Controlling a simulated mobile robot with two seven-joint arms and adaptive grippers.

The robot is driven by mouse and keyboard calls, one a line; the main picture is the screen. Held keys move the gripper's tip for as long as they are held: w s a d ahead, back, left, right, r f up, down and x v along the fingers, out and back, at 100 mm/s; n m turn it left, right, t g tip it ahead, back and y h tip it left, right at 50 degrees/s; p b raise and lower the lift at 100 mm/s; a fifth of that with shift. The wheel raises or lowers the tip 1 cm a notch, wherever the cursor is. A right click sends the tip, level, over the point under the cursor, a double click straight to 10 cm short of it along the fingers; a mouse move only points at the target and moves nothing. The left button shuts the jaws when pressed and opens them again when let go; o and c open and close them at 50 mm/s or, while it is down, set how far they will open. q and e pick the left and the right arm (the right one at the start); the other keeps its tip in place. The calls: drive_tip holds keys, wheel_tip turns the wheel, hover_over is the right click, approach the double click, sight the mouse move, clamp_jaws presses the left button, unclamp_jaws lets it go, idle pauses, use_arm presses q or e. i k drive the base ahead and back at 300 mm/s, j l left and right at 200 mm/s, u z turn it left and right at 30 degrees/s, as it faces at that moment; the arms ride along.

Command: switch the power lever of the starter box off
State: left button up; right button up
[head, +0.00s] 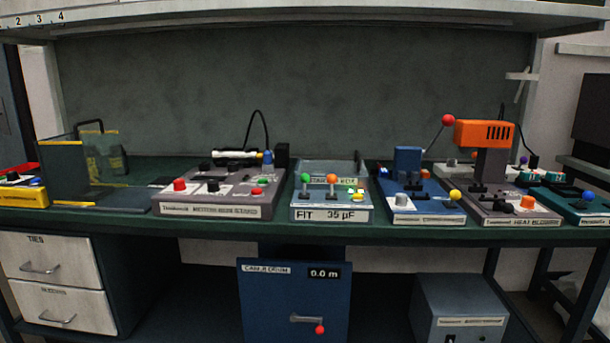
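A grey-blue box (300,212) with a "FIT 35 µF" plate stands at the middle of the bench's front edge. It appears to be the starter box, but its small top label is too blurred to read surely. A green-knobbed lever (305,178) and an orange-knobbed lever (332,179) stand up on its top. A green light (351,188) glows at its right side, beside a yellow knob (357,197). I cannot tell which lever is the power lever. Neither of my grippers is in view.
A grey-brown control box (215,209) stands close on the left, and a blue press-like device (428,214) on the right. An orange-headed heat device (484,133) rises further right. The dark green bench (105,213) has a shelf above and a blue drum cabinet (292,285) below.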

sight(304, 178)
drive_tip(key=i+j+z, duration=0.2)
drive_tip(key=i, duration=0.35)
drive_tip(key=i+z, duration=0.25)
drive_tip(key=i, duration=0.3)
